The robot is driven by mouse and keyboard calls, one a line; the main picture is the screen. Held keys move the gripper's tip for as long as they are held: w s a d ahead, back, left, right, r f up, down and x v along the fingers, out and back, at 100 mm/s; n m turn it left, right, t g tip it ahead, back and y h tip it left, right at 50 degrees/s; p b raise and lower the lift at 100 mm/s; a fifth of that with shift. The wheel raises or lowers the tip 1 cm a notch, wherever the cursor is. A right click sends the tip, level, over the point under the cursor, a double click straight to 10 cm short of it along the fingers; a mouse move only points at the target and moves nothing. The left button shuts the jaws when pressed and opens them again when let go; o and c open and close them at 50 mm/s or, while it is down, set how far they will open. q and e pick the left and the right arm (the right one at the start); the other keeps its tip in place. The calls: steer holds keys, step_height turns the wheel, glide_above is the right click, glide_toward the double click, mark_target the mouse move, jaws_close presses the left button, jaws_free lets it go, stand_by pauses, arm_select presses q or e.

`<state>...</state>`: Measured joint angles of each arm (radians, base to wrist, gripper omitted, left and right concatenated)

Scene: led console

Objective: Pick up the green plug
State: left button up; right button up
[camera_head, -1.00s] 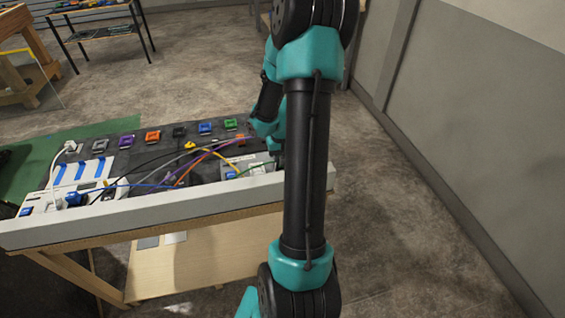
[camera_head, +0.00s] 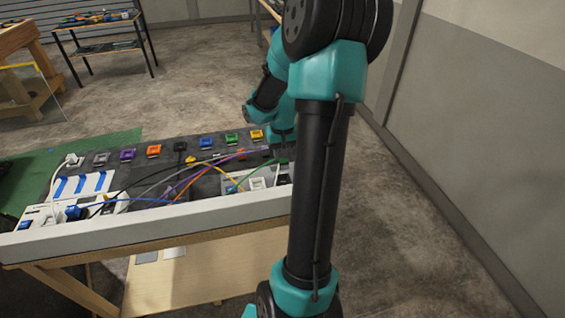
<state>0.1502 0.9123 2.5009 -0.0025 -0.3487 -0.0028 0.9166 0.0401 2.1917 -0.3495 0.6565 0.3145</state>
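A green cable (camera_head: 252,172) runs across the right end of the console up to the tip of my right gripper (camera_head: 284,155). The green plug itself cannot be made out; the cable's end is lost at the gripper. My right gripper points down over the right end of the console, small and partly hidden by my own arm, so its fingers cannot be judged. A green block (camera_head: 231,138) sits in the console's back row. My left gripper is out of view.
The console (camera_head: 120,160) carries several coloured blocks, including a blue one (camera_head: 206,142) and a yellow one (camera_head: 257,134). Loose cables cross its middle. A white power strip (camera_head: 85,186) lies at its left. A pale raised edge (camera_head: 150,230) runs along the front.

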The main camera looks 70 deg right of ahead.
steer(key=shift+r, duration=0.55)
